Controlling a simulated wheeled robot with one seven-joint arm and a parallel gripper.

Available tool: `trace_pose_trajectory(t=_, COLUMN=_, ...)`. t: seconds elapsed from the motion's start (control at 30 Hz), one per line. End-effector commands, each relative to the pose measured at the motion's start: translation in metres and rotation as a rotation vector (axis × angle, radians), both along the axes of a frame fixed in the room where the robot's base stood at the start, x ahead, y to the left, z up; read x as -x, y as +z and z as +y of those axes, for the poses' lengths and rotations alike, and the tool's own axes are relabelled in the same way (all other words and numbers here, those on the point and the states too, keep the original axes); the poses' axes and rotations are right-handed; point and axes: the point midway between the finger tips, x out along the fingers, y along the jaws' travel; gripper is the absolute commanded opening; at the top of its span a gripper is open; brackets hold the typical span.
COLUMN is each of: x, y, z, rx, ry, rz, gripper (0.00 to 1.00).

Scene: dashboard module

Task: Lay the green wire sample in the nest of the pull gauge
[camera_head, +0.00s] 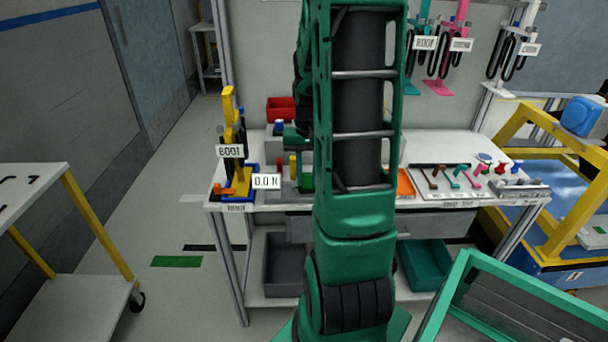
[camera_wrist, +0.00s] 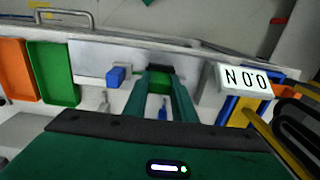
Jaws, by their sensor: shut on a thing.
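My gripper (camera_wrist: 160,76) has its two green fingers closed in the wrist view, with a small green piece (camera_wrist: 159,87) between them near the dark tips. It appears to be the green wire sample; its ends cannot be made out. The pull gauge (camera_head: 238,180), a yellow upright on a blue base, stands at the left end of the bench. The nest cannot be made out clearly.
An orange tray (camera_wrist: 15,70), a green tray (camera_wrist: 52,72) and a blue block (camera_wrist: 117,75) lie left of my fingers in the wrist view. A red bin (camera_head: 281,109) stands at the bench's back. Coloured tools (camera_head: 455,178) lie on the right of the bench.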

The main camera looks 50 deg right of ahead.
Motion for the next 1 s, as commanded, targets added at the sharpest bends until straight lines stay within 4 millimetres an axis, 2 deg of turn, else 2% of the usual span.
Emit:
trace_pose_trajectory(t=0.13, x=0.000, y=-0.003, z=0.000, rx=0.000, ry=0.000, rz=0.000, gripper=0.00)
trace_pose_trajectory(t=0.17, x=0.000, y=-0.004, z=0.000, rx=0.000, ry=0.000, rz=0.000, gripper=0.26)
trace_pose_trajectory(t=0.23, x=0.000, y=-0.003, z=0.000, rx=0.001, ry=0.000, rz=-0.001, gripper=0.43)
trace_pose_trajectory(t=0.27, x=0.000, y=-0.003, z=0.000, rx=0.001, ry=0.000, rz=-0.001, gripper=0.46)
trace_pose_trajectory(t=0.53, x=0.000, y=-0.003, z=0.000, rx=0.001, ry=0.000, rz=-0.001, gripper=0.46)
trace_pose_trajectory(t=0.67, x=-0.001, y=0.005, z=0.000, rx=0.003, ry=0.001, rz=-0.003, gripper=0.46)
trace_pose_trajectory(t=0.77, x=-0.002, y=0.019, z=0.000, rx=0.004, ry=0.001, rz=-0.005, gripper=0.46)
trace_pose_trajectory(t=1.0, x=-0.002, y=0.064, z=-0.001, rx=0.004, ry=0.001, rz=-0.003, gripper=0.46)
